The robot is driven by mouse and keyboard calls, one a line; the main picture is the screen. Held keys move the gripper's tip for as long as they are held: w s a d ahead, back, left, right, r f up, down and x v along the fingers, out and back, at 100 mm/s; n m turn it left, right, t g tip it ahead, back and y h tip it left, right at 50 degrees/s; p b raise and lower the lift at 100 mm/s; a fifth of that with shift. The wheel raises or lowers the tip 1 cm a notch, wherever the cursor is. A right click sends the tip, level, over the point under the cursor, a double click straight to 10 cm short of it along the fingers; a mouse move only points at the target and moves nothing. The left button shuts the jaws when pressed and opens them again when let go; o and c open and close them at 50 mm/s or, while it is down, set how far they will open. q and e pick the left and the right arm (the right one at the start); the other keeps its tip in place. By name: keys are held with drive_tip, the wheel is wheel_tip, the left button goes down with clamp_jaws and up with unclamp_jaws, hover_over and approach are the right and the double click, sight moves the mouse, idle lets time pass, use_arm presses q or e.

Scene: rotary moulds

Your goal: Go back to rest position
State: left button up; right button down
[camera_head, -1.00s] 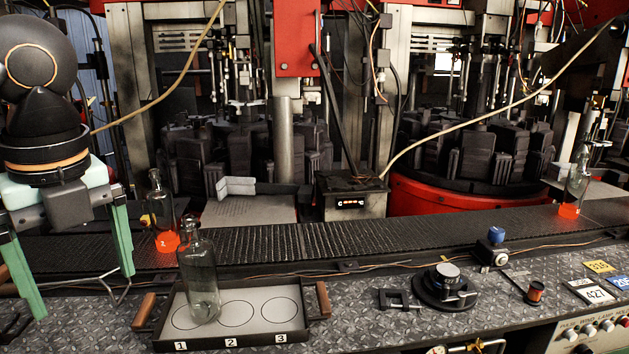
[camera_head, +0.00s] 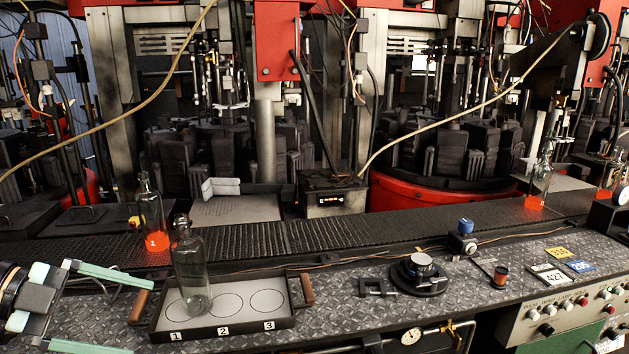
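My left gripper (camera_head: 110,309) is at the lower left edge, in front of the conveyor. Its two green fingers are spread wide apart with nothing between them. It is to the left of the tray (camera_head: 237,330) and apart from it. A clear glass bottle (camera_head: 191,270) stands upright in the tray on the circle above label 1. The circles above labels 2 and 3 are bare. A second bottle (camera_head: 151,216) with a glowing orange base stands on the conveyor (camera_head: 330,229) at the left. A third bottle (camera_head: 540,175) with an orange base stands at the right. My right gripper does not show.
A black round fixture (camera_head: 419,274) and a small black clamp (camera_head: 376,287) sit on the metal bench right of the tray. A blue-topped button (camera_head: 465,226), a red-brown spool (camera_head: 500,276) and number plates (camera_head: 549,274) lie further right. Moulding machines stand behind the conveyor.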

use_arm(q)
drive_tip(key=a+f+n+t+y+p, duration=0.1)
drive_tip(key=a+f+n+t+y, duration=0.15)
drive_tip(key=f+n+t, duration=0.55)
drive_tip(key=a+f+n+t+y+p, duration=0.1)
drive_tip(key=a+f+n+t+y, duration=0.15)
drive_tip(key=f+n, duration=0.75)
drive_tip(key=s+d+f+n+g+y, duration=0.1)
drive_tip(key=s+d+f+g+y, duration=0.1)
drive_tip(key=s+d+f, duration=0.4)
drive_tip(key=s+d+f+n+g+y+p, duration=0.1)
drive_tip(key=s+d+f, duration=0.6)
drive_tip(key=f, duration=0.7)
drive_tip(key=shift+s+d+n+g+y+p, duration=0.15)
drive_tip(key=shift+d+n+g+y+p, duration=0.3)
drive_tip(key=shift+d+g, duration=0.65)
drive_tip(key=shift+a, duration=0.2)
